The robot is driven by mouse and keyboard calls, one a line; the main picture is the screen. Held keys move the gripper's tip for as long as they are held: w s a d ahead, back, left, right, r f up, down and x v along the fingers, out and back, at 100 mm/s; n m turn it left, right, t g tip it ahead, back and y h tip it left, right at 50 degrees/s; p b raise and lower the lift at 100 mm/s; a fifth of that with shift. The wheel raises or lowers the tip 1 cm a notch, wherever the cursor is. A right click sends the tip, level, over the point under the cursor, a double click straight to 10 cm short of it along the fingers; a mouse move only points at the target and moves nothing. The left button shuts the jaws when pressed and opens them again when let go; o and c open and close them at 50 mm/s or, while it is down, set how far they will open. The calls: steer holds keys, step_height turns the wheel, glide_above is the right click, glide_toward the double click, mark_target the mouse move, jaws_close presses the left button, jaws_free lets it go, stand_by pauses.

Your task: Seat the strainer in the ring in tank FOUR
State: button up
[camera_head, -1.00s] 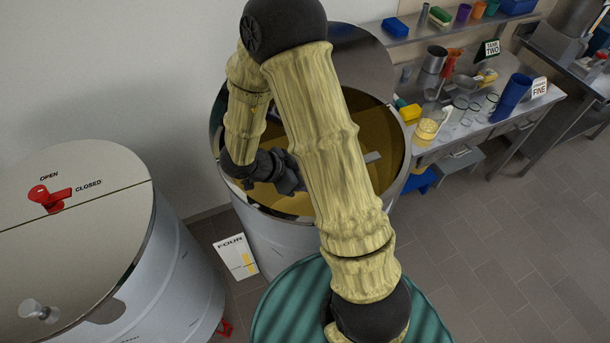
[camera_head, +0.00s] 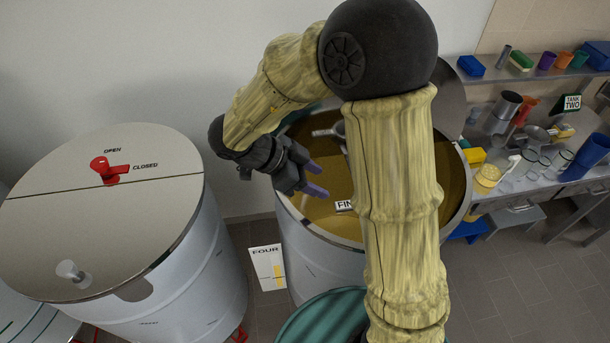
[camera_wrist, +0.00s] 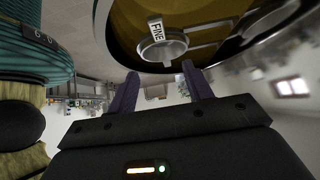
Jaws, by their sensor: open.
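Tank FOUR (camera_head: 458,212) stands open with brown liquid inside. Its FOUR card (camera_head: 267,267) is at its foot. A round metal strainer with a white FINE tag (camera_head: 345,205) is inside the tank, mostly hidden behind my arm in the head view. The wrist view shows the round strainer (camera_wrist: 165,52) with its tag and metal bars beside it. I cannot tell whether it sits fully in the ring. My gripper (camera_head: 316,180) is open and empty, above the tank's left side. Its purple fingers (camera_wrist: 160,75) are apart from the strainer.
A closed tank (camera_head: 100,220) with a red latch (camera_head: 108,170) stands at left. A green ribbed drum (camera_head: 320,318) is in front. At right, a bench holds a blue cup (camera_head: 588,155), a yellow strainer (camera_head: 487,178), glassware and a TANK TWO sign (camera_head: 572,103). The floor at lower right is clear.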

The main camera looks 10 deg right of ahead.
steer(key=v, duration=0.2)
steer(key=shift+a+r, duration=0.25)
steer(key=shift+r, duration=0.05)
stand_by(0.8)
